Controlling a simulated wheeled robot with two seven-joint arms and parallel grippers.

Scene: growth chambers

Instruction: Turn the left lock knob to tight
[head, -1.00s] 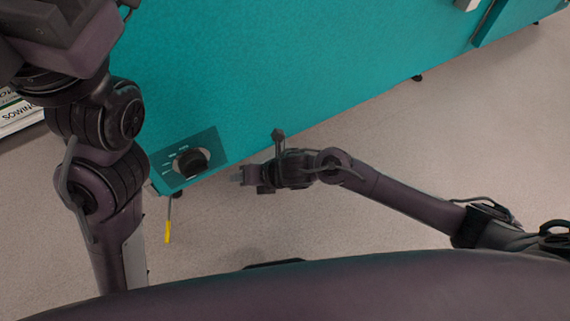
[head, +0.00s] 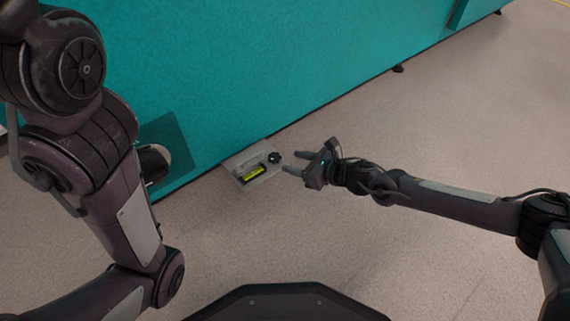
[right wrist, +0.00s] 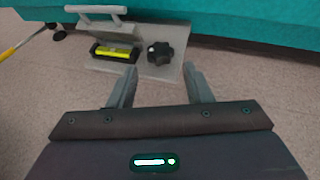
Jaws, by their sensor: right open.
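A black lobed knob (head: 275,158) sits on a grey bracket (head: 238,163) at the bottom edge of the teal cabinet. Beside it is a yellow level vial (head: 254,173). My right gripper (head: 289,162) is open and empty, its fingers pointing at the knob from the right, with a small gap. In the right wrist view the knob (right wrist: 159,53) lies ahead, between the lines of the two open fingers (right wrist: 160,72), not touching them. The vial (right wrist: 115,53) is left of it, under a grey handle bar (right wrist: 96,11). My left gripper is out of frame.
The teal cabinet (head: 240,60) fills the upper middle. A dark panel with a dial (head: 152,160) is partly hidden behind my left arm. The floor (head: 400,130) on the right is clear.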

